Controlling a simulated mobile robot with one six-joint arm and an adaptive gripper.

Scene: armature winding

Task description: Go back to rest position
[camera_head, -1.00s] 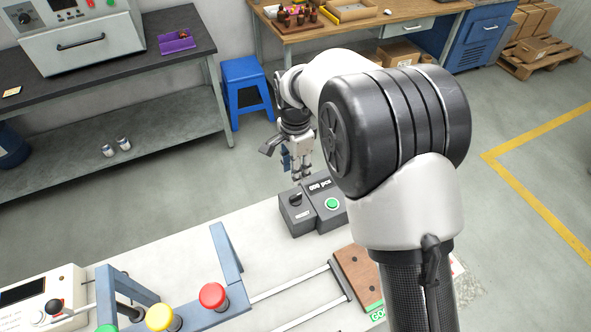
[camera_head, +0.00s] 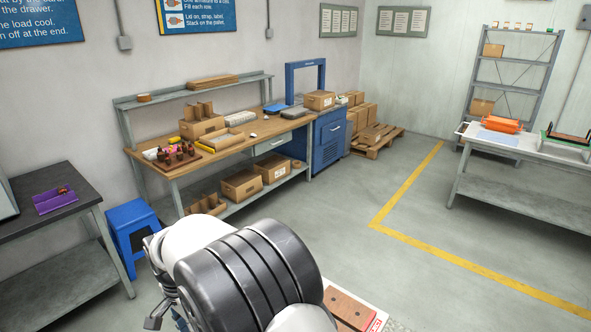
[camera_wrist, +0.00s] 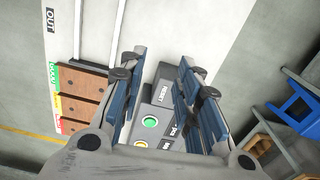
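My gripper (camera_wrist: 160,68) shows in the wrist view with its two blue-padded fingers apart and nothing held between them. It points down over the pale bench top (camera_wrist: 102,18). The grey control box (camera_wrist: 143,112) with a green button lies below and between the fingers, apart from them. In the head view, my arm (camera_head: 245,275) is bent at the bottom of the picture. Only a small part of the gripper shows at its lower left, and the fingertips cannot be made out there.
Brown wooden blocks (camera_wrist: 82,80) and pale rails lie on the bench beside the control box. A blue stool (camera_head: 130,222) stands left of my arm, near the packing table (camera_head: 235,148). Open floor (camera_head: 345,235) with a yellow line lies to the right, before another table (camera_head: 520,197).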

